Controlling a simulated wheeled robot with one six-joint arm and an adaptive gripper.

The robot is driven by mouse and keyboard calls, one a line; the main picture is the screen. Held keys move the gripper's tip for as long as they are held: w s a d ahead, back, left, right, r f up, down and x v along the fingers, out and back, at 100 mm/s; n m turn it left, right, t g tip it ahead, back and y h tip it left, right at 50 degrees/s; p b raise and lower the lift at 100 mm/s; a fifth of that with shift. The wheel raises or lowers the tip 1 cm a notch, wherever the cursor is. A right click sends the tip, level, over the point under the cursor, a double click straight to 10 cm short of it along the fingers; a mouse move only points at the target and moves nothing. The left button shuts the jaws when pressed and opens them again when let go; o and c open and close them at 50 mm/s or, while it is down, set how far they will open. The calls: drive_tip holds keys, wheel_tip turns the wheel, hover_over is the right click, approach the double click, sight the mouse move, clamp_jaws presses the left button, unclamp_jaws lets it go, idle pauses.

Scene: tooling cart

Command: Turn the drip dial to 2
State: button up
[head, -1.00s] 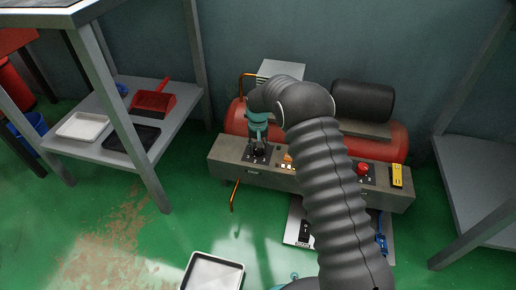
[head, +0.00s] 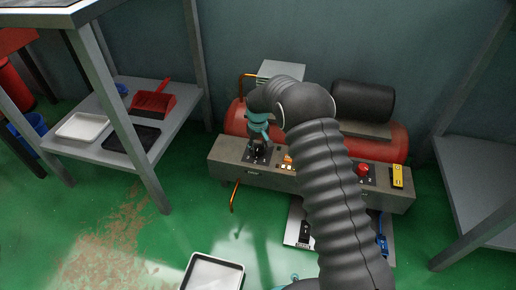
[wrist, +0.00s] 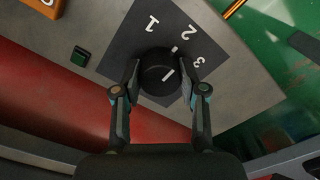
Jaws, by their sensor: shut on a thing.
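The drip dial is a round black knob (wrist: 158,73) on a dark plate (wrist: 122,52) marked 1, 2 and 3 in white. White marks on the knob slant to the upper right in the wrist view, roughly toward the 2; the exact setting is hard to tell. My gripper (wrist: 160,84) is shut on the knob, with one finger on each side. In the head view my gripper (head: 258,148) is at the left part of the grey control panel (head: 228,158), and the knob is mostly hidden there.
On the panel are a red knob (head: 362,169), a yellow piece (head: 397,176) and small buttons (head: 287,166). A red tank (head: 236,118) lies behind. An orange pipe (head: 234,196) hangs below. A shelf (head: 187,112) stands left, and a white tray (head: 212,258) is in front.

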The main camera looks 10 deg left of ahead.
sight(258, 148)
drive_tip(key=o, duration=1.1)
drive_tip(key=shift+d, duration=0.1)
drive_tip(key=shift+o, duration=0.2)
wheel_tip(258, 148, up, 12)
